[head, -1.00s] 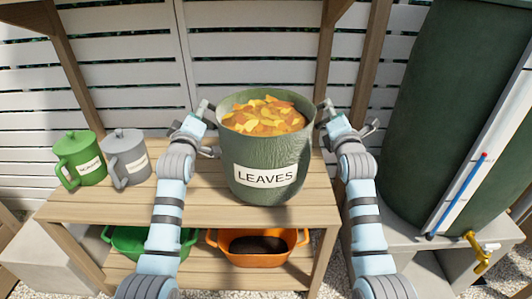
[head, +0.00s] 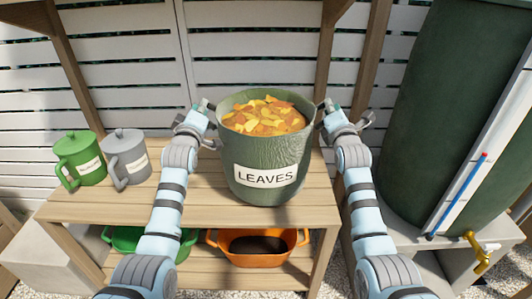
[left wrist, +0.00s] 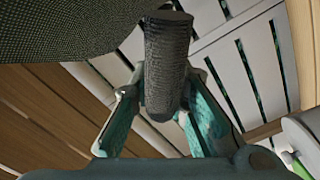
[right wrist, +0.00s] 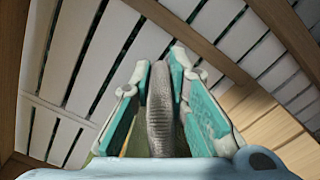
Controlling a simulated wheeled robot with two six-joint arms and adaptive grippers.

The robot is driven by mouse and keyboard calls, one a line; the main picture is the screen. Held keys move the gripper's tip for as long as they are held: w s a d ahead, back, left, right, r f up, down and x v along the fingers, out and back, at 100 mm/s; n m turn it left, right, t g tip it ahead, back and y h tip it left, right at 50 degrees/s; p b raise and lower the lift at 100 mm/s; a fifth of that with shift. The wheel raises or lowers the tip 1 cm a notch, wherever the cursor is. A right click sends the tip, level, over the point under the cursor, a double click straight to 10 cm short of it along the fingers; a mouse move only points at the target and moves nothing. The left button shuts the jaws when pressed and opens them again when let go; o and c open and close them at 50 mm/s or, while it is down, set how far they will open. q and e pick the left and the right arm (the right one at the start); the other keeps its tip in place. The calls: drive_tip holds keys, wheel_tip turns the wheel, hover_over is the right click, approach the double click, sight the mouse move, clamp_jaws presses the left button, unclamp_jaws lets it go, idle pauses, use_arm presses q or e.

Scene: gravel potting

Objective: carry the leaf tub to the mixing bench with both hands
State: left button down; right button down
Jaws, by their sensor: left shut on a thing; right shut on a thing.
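The leaf tub (head: 262,150) is a green, round, ribbed tub with a white LEAVES label, full of yellow and orange leaves. It is upright over the front right part of the wooden bench (head: 200,190); whether its base touches the boards I cannot tell. My left gripper (head: 208,108) is shut on the tub's left handle, a dark ribbed grip in the left wrist view (left wrist: 166,60). My right gripper (head: 326,108) is shut on the right handle, a grey ribbed grip in the right wrist view (right wrist: 160,105). The tub's far side is hidden.
A green can (head: 82,160) and a grey can (head: 126,158) stand on the bench at left. A green basin (head: 140,240) and an orange basin (head: 258,258) are on the lower shelf. A large green barrel (head: 450,110) with a brass tap (head: 479,250) stands at right.

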drive_tip(key=shift+r, duration=0.1)
